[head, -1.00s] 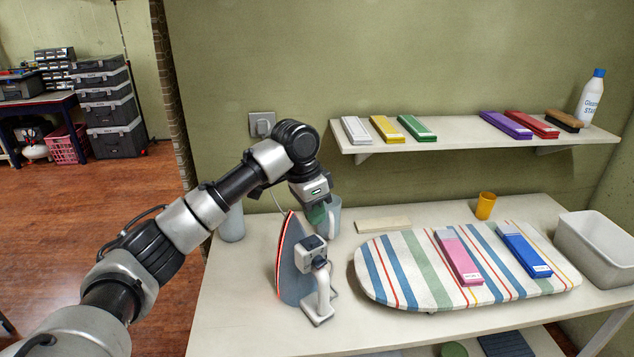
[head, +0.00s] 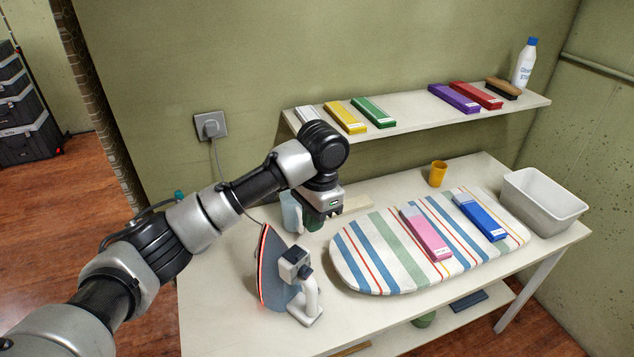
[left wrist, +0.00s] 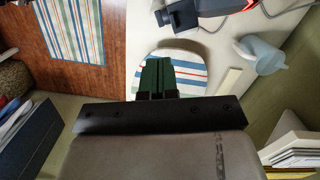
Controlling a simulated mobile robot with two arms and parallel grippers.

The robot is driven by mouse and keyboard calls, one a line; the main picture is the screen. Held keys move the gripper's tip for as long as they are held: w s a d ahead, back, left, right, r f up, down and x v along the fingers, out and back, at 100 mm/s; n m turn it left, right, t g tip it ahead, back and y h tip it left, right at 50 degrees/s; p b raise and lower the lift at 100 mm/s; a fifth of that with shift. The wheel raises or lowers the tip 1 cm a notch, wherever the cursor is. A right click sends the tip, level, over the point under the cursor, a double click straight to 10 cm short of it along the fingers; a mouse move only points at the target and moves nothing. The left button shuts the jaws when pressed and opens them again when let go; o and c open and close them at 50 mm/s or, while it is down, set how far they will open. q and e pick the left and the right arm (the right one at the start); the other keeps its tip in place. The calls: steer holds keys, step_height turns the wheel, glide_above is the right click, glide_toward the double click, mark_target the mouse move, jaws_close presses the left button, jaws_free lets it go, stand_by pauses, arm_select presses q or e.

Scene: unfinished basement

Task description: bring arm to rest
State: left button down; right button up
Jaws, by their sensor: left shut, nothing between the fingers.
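My left arm reaches in from the left in the head view. My left gripper (head: 314,222) points down above the back of the ironing table, between a pale blue jug (head: 291,211) and the striped ironing board (head: 350,275). Its green fingers are together and hold nothing; in the left wrist view the closed fingers (left wrist: 158,76) show against the striped board (left wrist: 190,57). My right gripper is not in view.
An iron (head: 272,270) stands upright on the table (head: 215,318) below my arm. Pink (head: 427,234) and blue (head: 481,217) boxes lie on the board. A wall shelf (head: 410,119) with several items is behind. A grey bin (head: 541,204) and an orange cup (head: 438,174) stand right.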

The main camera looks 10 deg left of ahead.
arm_select(q)
steer(key=s+d+f+t+h, duration=0.2)
steer(key=s+d+f+h, duration=0.25)
steer(key=s+f, duration=0.85)
steer(key=s+a+f+n+t+y, duration=0.1)
steer(key=s+a+n+y, duration=0.15)
steer(key=s+a, duration=0.45)
steer(key=s+a+f+n+t+y, duration=0.15)
steer(key=s+a+n, duration=0.3)
steer(key=s, duration=0.55)
step_height(320, 180, down, 30)
steer(key=s+a+m+g+b, duration=0.1)
steer(key=b, duration=0.3)
steer(key=s+a+f+g+b, duration=0.1)
steer(key=s+a+f+b, duration=0.1)
steer(key=s+f, duration=1.4)
step_height(320, 180, down, 2)
steer(key=shift+a, duration=0.4)
steer(key=shift+g, duration=0.25)
